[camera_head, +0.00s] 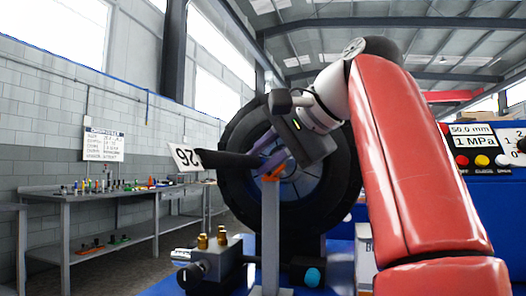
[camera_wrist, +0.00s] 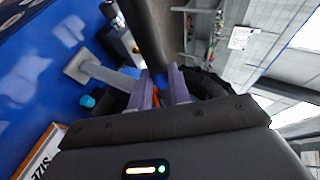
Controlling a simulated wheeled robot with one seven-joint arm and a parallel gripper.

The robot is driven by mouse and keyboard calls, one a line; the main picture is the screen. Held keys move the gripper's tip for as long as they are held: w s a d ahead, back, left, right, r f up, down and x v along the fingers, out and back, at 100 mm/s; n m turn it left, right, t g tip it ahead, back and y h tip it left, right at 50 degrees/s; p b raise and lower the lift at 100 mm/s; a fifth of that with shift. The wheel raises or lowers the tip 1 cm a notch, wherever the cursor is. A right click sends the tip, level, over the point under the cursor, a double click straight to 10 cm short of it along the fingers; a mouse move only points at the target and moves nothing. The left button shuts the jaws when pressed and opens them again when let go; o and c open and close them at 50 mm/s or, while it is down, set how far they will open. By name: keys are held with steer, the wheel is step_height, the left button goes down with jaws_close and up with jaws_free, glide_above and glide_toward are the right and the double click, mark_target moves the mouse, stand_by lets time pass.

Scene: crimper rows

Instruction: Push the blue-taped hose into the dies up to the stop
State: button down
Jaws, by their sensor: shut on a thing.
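My gripper (camera_head: 268,158) is shut on a dark hose (camera_head: 228,159), which sticks out to the left, roughly level. In the wrist view, the purple fingers of my gripper (camera_wrist: 161,86) close around the hose (camera_wrist: 147,32), which runs toward the top of the picture. A grey post (camera_head: 270,235) with an orange top stands just below the gripper. I cannot tell whether the hose touches it. The dies and their stop cannot be made out in either view.
A large black wheel-like ring (camera_head: 238,135) stands behind the gripper. A grey block with brass fittings (camera_head: 218,260) is at the lower left. A control panel (camera_head: 474,145) is at the right. A grey workbench (camera_head: 100,195) with small parts lines the left wall. A sign reading 26 (camera_head: 186,157) shows near the hose's left end.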

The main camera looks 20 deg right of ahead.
steer(key=w+d+p, duration=0.1)
steer(key=w, duration=0.1)
steer(key=w+d, duration=0.2)
steer(key=shift+p, duration=0.35)
steer(key=shift+f, duration=0.4)
stand_by(0.6)
jaws_free()
stand_by(0.6)
stand_by(0.3)
steer(key=shift+p+v, duration=1.15)
steer(key=shift+v, duration=2.3)
